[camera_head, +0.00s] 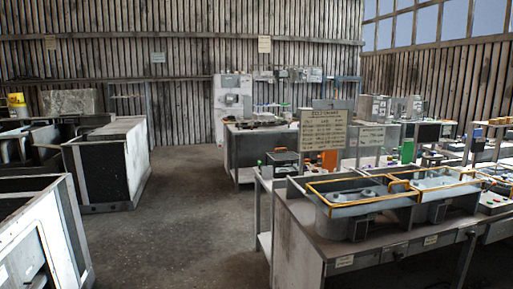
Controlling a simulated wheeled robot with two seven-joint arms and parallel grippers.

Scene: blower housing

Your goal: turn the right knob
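I cannot make out a knob that I can name as the right knob in the head view; possible small controls are too small or blurred to tell. Two grey housings with yellow-edged tops stand side by side on a workbench at the right: a nearer one (362,196) and a farther one (441,183). Round shapes inside their tops are unclear. Neither of my grippers is in view.
The workbench (298,237) fills the lower right. A sign board (323,130) stands behind the housings. Cabinets stand at the left, one with a dark side (98,170) and a white-framed one (58,240) nearer. Bare floor (180,215) lies between. A white machine (232,100) stands by the back wall.

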